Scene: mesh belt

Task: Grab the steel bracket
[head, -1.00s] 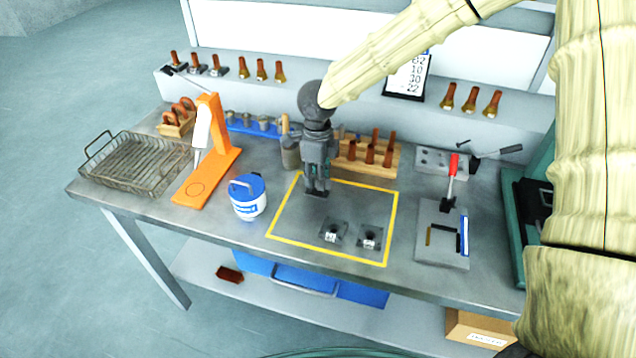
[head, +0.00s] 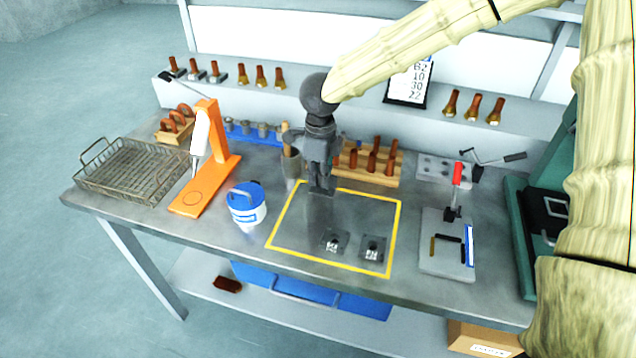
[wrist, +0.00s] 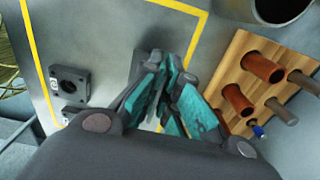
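Two small dark square pieces with round centres, the left one (head: 334,242) and the right one (head: 373,249), lie flat inside the yellow outline on the bench. I cannot tell for sure whether one of them is the steel bracket. One such dark square piece (wrist: 70,86) shows at the left of the wrist view, apart from my fingers. My gripper (head: 321,188) points down over the back of the outlined area, behind both pieces. In the wrist view my gripper (wrist: 171,68) has its teal-padded fingers close together; nothing is clearly seen between them. A dark patch beside the fingertips may be shadow or reflection.
A wooden block with brown pegs (head: 370,165) and a grey cup (head: 291,163) stand close behind my gripper. A blue-lidded tub (head: 247,206) is left of the outline, and a toggle-clamp fixture (head: 446,255) is right. The outline's front left is clear.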

